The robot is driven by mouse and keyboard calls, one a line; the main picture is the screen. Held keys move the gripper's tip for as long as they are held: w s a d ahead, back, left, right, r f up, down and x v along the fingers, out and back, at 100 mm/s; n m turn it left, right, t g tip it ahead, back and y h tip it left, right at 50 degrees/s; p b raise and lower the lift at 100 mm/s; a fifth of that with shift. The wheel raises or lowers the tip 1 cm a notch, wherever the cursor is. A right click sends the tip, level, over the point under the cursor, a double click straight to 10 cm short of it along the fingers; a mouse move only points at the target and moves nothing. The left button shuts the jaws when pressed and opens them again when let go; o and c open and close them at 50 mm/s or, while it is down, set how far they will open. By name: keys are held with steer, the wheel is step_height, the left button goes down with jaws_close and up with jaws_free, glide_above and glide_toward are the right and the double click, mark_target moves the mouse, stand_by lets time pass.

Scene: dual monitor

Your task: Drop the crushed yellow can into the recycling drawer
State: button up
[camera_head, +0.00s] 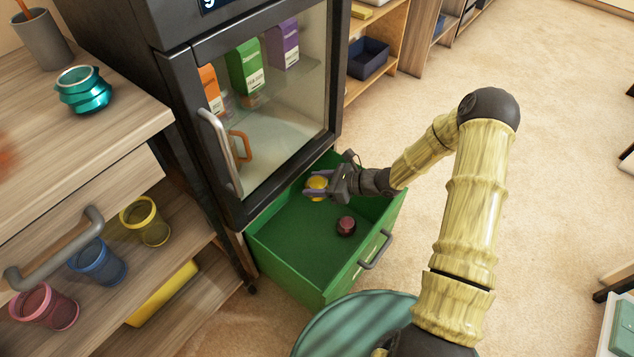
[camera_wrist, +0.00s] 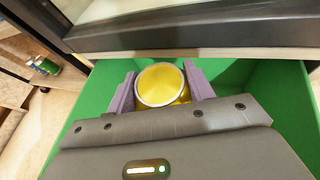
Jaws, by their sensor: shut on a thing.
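The crushed yellow can (camera_head: 317,183) is held between the fingers of my gripper (camera_head: 321,191), over the back part of the open green drawer (camera_head: 290,262). In the wrist view the yellow can (camera_wrist: 161,85), with its pale-rimmed round end facing the camera, sits between the two purple-grey fingers of my gripper (camera_wrist: 162,88). The green drawer (camera_wrist: 95,95) shows around and below it. The gripper is shut on the can. I cannot tell how far the can is above the drawer floor.
A dark red crushed can (camera_head: 346,226) lies on the drawer floor. The glass-door cabinet (camera_head: 262,110) stands directly above the drawer. Carpet to the right is open.

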steer(key=shift+f+b, duration=0.8)
steer(key=shift+f, duration=0.5)
steer(key=o, duration=1)
steer(key=shift+o, duration=0.2)
steer(key=p+v, duration=0.7)
steer(key=v, duration=1)
steer(key=shift+d+r, duration=0.15)
